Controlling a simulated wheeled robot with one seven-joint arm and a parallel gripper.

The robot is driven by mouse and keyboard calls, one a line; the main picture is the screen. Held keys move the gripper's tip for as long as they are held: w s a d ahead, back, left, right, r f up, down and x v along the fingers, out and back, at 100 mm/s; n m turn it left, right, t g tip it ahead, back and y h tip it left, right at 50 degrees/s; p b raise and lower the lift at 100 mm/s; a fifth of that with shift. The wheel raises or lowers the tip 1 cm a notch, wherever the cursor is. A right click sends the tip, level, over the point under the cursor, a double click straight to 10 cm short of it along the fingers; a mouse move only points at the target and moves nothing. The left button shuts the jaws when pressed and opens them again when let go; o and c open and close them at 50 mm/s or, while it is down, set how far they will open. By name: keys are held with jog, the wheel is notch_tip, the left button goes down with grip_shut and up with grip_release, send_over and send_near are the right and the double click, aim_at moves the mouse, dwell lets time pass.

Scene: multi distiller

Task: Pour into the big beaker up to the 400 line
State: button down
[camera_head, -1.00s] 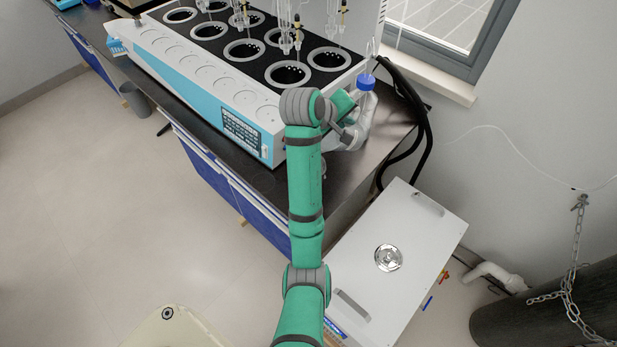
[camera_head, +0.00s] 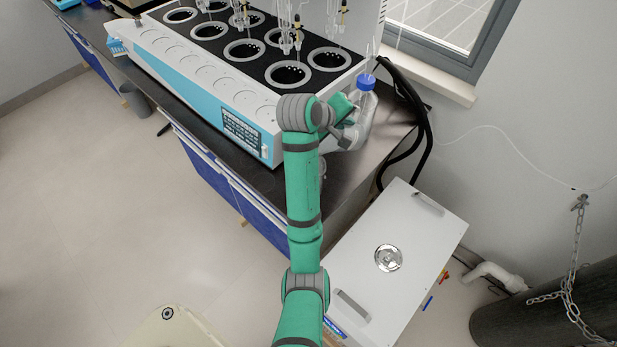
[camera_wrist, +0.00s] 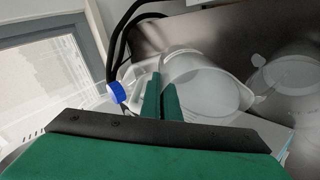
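A large pale, translucent beaker (camera_wrist: 205,85) shows in the wrist view with its wide rim and a spout on its right side. My gripper (camera_wrist: 161,96) has its two green fingers close together at the beaker's left side, seemingly closed on its handle or wall; the exact contact is partly hidden. A second round translucent outline (camera_wrist: 288,78) is to the right; I cannot tell whether it is another vessel or a reflection. In the head view my gripper (camera_head: 345,108) is at the bench's right end, with its fingertips mostly hidden. No liquid level or 400 line is readable.
A translucent bottle with a blue cap (camera_head: 366,82) stands close beside my gripper; its cap also shows in the wrist view (camera_wrist: 117,92). The white multi-position distiller (camera_head: 200,70) fills the bench to the left. Black hoses (camera_head: 415,110) hang at the right.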

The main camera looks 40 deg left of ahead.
jog(key=shift+s+a+r, duration=0.1)
jog(key=shift+r, duration=0.05)
dwell(0.8)
jog(key=shift+t, duration=0.3)
jog(key=shift+s, duration=0.1)
dwell(0.7)
jog(key=shift+s+a, duration=0.1)
jog(key=shift+d, duration=0.3)
jog(key=shift+t, duration=0.3)
jog(key=shift+s+a, duration=0.1)
jog(key=shift+a, duration=0.15)
jog(key=shift+d, duration=0.1)
dwell(0.6)
